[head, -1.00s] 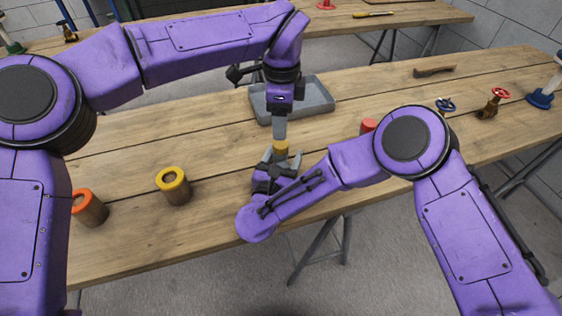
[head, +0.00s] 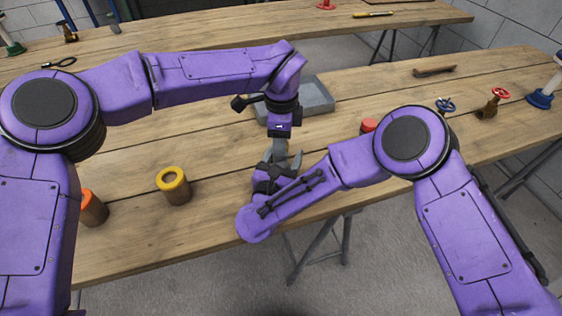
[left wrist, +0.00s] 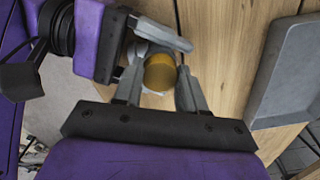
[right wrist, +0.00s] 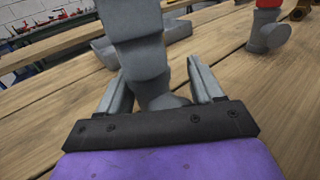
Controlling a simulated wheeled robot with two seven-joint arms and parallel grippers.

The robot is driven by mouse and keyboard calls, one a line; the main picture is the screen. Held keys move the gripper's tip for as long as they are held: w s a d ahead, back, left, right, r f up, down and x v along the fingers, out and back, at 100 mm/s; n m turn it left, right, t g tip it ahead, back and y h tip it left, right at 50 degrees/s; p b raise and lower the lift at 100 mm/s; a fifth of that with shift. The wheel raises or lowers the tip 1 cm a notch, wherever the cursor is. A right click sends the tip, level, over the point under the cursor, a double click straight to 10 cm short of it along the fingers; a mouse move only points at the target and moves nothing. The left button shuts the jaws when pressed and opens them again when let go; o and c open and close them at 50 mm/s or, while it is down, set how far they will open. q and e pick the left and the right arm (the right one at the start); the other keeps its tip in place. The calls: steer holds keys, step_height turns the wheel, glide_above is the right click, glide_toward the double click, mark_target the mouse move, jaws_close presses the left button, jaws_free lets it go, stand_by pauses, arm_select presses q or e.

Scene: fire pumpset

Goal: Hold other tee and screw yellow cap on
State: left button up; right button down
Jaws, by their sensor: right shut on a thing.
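The yellow cap (left wrist: 160,72) sits on top of the grey tee, between the fingers of my left gripper (left wrist: 159,78), which point down around it. The left fingers look open, with a narrow gap at the cap. My left gripper (head: 281,147) hides the cap in the head view. My right gripper (right wrist: 160,85) is shut on the grey tee (right wrist: 160,98), low beside the table's front edge. A left finger (right wrist: 145,65) hides most of the tee in the right wrist view. The other tee, with a red cap (right wrist: 268,3), stands on the table; its cap also shows in the head view (head: 369,125).
A grey tray (head: 318,97) lies behind the grippers. A yellow-rimmed brown cylinder (head: 174,187) and an orange-rimmed one (head: 94,209) stand at the left. A red-wheeled valve (head: 490,106), a blue-handled part (head: 446,105) and a brown-handled tool (head: 434,71) lie at the right.

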arm_select(q)
steer(key=m, duration=0.4)
steer(key=shift+w, duration=0.1)
arm_select(e)
steer(key=shift+s+f, duration=0.1)
arm_select(q)
steer(key=m, duration=0.5)
steer(key=shift+m, duration=0.3)
steer(key=m, duration=0.3)
steer(key=shift+d, duration=0.1)
steer(key=m, duration=0.6)
arm_select(e)
steer(key=shift+a, duration=0.1)
arm_select(q)
steer(key=m, duration=0.3)
steer(key=shift+d+m, duration=0.1)
steer(key=shift+m, duration=0.2)
steer(key=m, duration=0.5)
steer(key=shift+s+m, duration=0.2)
steer(key=shift+m, duration=0.2)
steer(key=m, duration=0.6)
steer(key=shift+s, duration=0.1)
steer(key=m, duration=0.4)
steer(key=shift+f+m, duration=0.1)
steer(key=shift+m, duration=0.3)
steer(key=o, duration=1.2)
steer(key=shift+s, duration=0.1)
steer(key=shift+c, duration=0.2)
